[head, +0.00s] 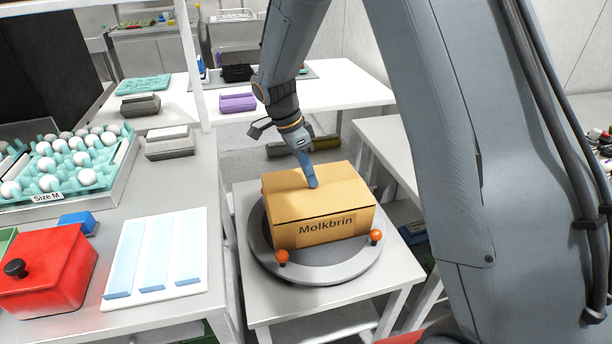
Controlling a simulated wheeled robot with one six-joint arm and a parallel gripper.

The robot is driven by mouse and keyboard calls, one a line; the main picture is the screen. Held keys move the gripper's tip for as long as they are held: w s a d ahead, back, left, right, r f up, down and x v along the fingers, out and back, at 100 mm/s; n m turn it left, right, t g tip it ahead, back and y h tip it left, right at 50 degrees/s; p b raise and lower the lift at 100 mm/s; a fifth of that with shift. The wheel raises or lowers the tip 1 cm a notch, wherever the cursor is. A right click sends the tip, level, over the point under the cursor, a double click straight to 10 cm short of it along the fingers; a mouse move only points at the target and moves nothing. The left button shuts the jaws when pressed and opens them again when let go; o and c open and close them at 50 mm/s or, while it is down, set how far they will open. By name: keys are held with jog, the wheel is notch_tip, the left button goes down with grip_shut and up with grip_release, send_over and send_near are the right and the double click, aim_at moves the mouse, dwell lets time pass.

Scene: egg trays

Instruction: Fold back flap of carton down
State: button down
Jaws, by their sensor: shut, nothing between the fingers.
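The brown cardboard carton (290,229) marked "Molkbrin" stands on a round grey turntable (268,262) on a small white table. Its top looks closed, with flap panels lying flat and a seam running across near the front edge. My gripper (312,184) is a blue tip pointing down at the middle of the carton's top. It is shut and empty, and it appears to touch the top or hover just above it. The carton's far side and the back flap's far edge are hard to make out.
At left a table holds an egg tray (101,189) marked "Size M", a red box (48,270) and a white board with blue strips (157,255). A white table (340,92) stands behind.

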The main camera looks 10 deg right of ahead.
jog(key=shift+r, duration=0.1)
dwell(0.3)
jog(key=shift+r+p, duration=0.75)
jog(key=shift+r, duration=0.3)
jog(key=r, duration=0.1)
jog(key=r+p, duration=0.2)
jog(key=shift+s+r, duration=0.25)
jog(key=shift+r, duration=0.05)
jog(key=w+b+v, duration=0.1)
jog(key=b+v, duration=0.2)
jog(key=v, duration=0.6)
jog(key=s+d+f+p, duration=0.1)
jog(key=f+p, duration=0.1)
jog(key=f, duration=0.2)
jog(key=s+d+f+t+p, duration=0.1)
jog(key=f+p, duration=0.1)
jog(key=f, duration=0.2)
jog(key=d+f+t+p, duration=0.1)
jog(key=f+p, duration=0.1)
jog(key=f, duration=0.2)
jog(key=shift+s+d+f+m, duration=0.4)
jog(key=shift+w+f, duration=0.1)
jog(key=shift+f, duration=0.7)
